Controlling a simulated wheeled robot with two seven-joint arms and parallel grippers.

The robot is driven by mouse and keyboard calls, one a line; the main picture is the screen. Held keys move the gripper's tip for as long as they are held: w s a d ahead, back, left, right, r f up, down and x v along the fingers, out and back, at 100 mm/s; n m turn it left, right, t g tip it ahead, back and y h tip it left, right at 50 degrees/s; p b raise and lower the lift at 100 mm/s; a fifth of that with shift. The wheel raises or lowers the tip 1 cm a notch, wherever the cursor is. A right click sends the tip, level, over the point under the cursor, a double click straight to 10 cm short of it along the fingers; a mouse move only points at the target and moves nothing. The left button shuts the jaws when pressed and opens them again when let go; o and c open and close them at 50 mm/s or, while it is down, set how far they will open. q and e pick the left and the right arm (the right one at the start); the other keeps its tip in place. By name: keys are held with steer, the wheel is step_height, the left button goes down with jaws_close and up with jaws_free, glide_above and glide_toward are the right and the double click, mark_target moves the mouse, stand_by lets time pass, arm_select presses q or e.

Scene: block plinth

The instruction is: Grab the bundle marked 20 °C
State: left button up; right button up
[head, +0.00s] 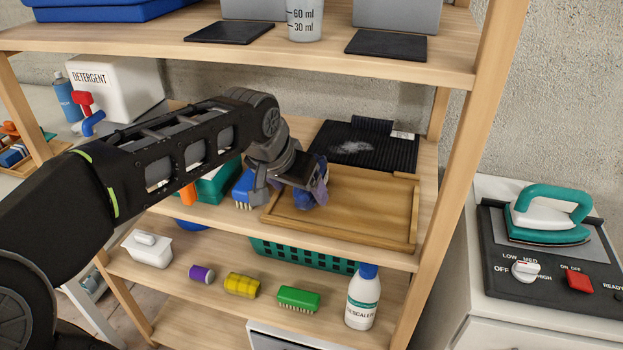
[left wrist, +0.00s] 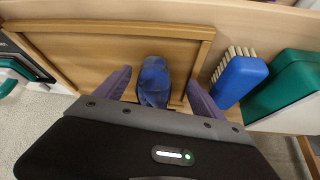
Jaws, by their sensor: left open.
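A dark blue bundle (head: 306,200) lies on the wooden tray (head: 390,238) on the middle shelf. No 20 °C mark is readable on it. My left gripper (head: 291,192) is over the tray's left part, partly hiding the bundle. In the left wrist view the blue bundle (left wrist: 154,78) sits between the two spread purplish fingers (left wrist: 158,76), with a gap on either side. The gripper is open and holds nothing. My right gripper is not in view.
A blue brush (left wrist: 238,80) and a green box (left wrist: 287,88) stand just beside the tray. A black ribbed mat (head: 375,150) lies behind it. The upper shelf (head: 300,52) overhangs, and a wooden post (head: 462,150) stands at right. An iron (head: 548,215) is farther right.

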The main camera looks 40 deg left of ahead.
arm_select(q)
steer(key=shift+w, duration=0.15)
steer(key=shift+w, duration=0.35)
steer(key=w, duration=0.3)
steer(key=w+f, duration=0.1)
steer(key=shift+w+a+p, duration=0.2)
steer(key=shift+a+p, duration=0.1)
steer(key=shift+a, duration=0.1)
steer(key=c, duration=1.6)
